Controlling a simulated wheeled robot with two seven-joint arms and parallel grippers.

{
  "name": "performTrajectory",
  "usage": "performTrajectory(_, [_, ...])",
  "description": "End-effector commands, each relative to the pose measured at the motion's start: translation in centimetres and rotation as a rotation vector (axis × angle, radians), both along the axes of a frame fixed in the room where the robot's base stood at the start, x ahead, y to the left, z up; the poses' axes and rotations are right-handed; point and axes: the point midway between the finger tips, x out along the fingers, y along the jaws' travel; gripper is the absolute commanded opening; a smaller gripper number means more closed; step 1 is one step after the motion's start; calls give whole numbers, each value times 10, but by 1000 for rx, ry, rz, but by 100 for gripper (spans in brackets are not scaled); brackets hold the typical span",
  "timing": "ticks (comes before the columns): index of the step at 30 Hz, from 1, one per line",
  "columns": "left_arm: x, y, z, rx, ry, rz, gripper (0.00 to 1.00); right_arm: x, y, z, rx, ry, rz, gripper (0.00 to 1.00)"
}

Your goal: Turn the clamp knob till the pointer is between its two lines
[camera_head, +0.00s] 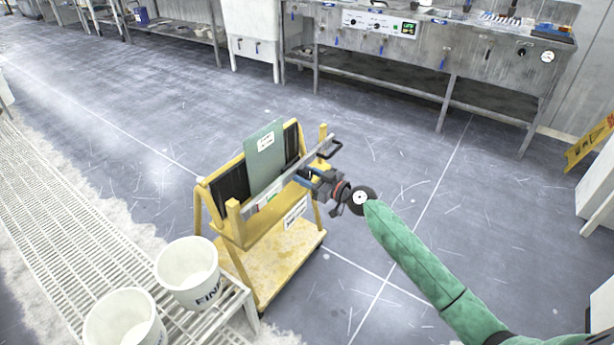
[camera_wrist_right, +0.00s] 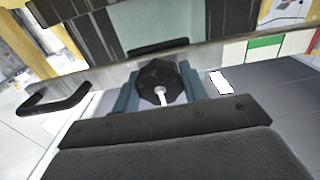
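The black clamp knob (camera_wrist_right: 160,84) with a white pointer sits in the middle of the right wrist view, on the grey clamp bar (camera_wrist_right: 228,54). The pointer points down in that view. My right gripper (camera_head: 309,178) is at the bar on the yellow cart; its two blue-grey fingers (camera_wrist_right: 158,92) stand on either side of the knob, with no clear gap. The bar carries white, green and red marks (camera_wrist_right: 264,47) right of the knob; I cannot make out the two lines by the pointer. A green plate (camera_head: 265,150) stands behind the bar. My left gripper is not in view.
The yellow cart (camera_head: 275,265) stands on open grey floor. A black handle (camera_head: 329,148) sticks out at the bar's end, near my gripper. Two white buckets (camera_head: 187,272) stand on a grated bench (camera_head: 60,215) at left. A steel bench (camera_head: 430,60) lines the back.

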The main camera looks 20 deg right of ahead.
Motion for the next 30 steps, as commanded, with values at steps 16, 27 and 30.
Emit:
performTrajectory(16, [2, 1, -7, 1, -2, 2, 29, 0, 0, -1, 102, 79, 0, 21])
performTrajectory(27, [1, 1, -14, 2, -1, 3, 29, 0, 0, -1, 349, 272, 0, 21])
performTrajectory(30, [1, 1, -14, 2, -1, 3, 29, 0, 0, 0, 416, 324, 0, 21])
